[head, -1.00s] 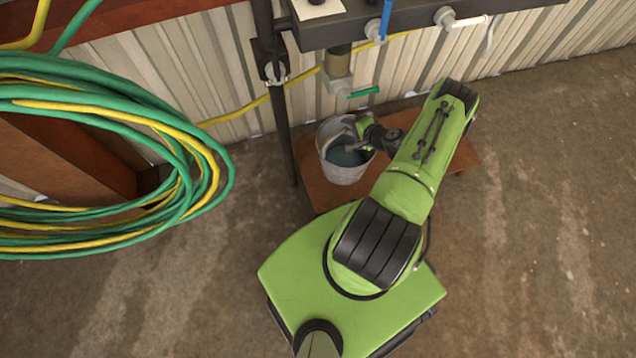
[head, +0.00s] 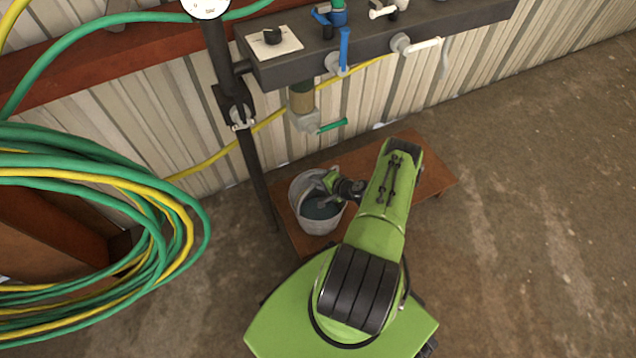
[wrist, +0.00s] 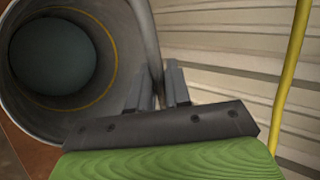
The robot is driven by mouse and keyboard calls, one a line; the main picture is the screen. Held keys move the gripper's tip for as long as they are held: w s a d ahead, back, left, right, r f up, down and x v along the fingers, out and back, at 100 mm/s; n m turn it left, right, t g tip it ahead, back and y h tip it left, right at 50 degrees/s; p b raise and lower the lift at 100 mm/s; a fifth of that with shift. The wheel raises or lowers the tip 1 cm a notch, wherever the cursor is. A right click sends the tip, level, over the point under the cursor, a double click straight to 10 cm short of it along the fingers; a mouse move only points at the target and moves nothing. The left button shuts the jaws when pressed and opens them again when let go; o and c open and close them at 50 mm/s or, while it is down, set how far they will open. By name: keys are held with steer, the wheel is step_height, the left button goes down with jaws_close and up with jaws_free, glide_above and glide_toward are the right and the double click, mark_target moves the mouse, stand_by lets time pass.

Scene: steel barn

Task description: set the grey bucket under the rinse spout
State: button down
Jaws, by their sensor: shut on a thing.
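The grey bucket (head: 313,224) is at the left end of the low wooden bench, upright, with dark grey-blue inside. Whether its base touches the bench is unclear. My gripper (head: 330,183) is at its right rim. A spout fitting with a green lever (head: 332,125) hangs on the wall behind and above the bucket. A white-handled tap (head: 420,46) sits further right; no label tells which is the rinse spout.
The wooden bench (head: 425,180) has free room right of my arm. A dark post (head: 257,175) stands just left of the bucket. Green and yellow hose coils (head: 150,190) hang at the left. A dark pipe box (head: 290,70) with valves runs along the ribbed wall.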

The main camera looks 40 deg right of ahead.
steer(key=c, duration=1.5)
jaws_free()
steer(key=shift+f, duration=0.1)
steer(key=o, duration=0.4)
